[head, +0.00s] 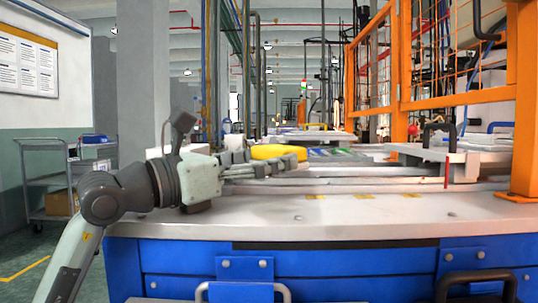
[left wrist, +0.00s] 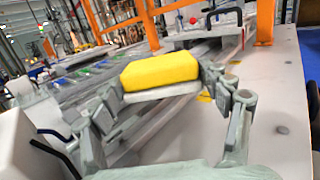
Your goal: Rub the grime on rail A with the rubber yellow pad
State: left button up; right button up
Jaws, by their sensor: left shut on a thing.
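My left gripper (head: 268,168) comes in from the left over the near part of the workbench. It is shut on the yellow pad (head: 277,151), a bright yellow block with a pale layer beneath it. In the left wrist view the pad (left wrist: 160,70) sits between the two fingertips, yellow side up. Long light rails (head: 350,178) run across the bench beside and beyond the gripper. I cannot tell which is rail A. No grime can be made out clearly, and whether the pad touches a rail cannot be told. My right gripper is not in view.
The bench top (head: 330,218) is clear at the front. An orange mesh frame (head: 425,104) stands at the right. A pale plate with a black handle (head: 438,131) sits at the right on the rails. A grey cart (head: 48,181) stands at the left.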

aim_at(260, 147)
pick_arm(q)
jog(key=shift+y, duration=0.3)
jog(key=shift+w+a+r+p, duration=0.15)
jog(key=shift+w+r+p, duration=0.05)
jog(key=shift+r+p, duration=0.5)
jog(key=shift+w+a+r+p, duration=0.2)
jog(key=shift+r+p, duration=0.45)
jog(key=shift+w+a+r+p, duration=0.15)
jog(key=shift+w+r+p, duration=0.05)
jog(key=shift+r+p, duration=0.5)
jog(key=shift+d+r, duration=0.15)
jog(key=shift+s+r, duration=0.1)
jog(key=shift+r+p, duration=1.2)
jog(key=shift+r, duration=0.3)
jog(key=shift+f, duration=0.1)
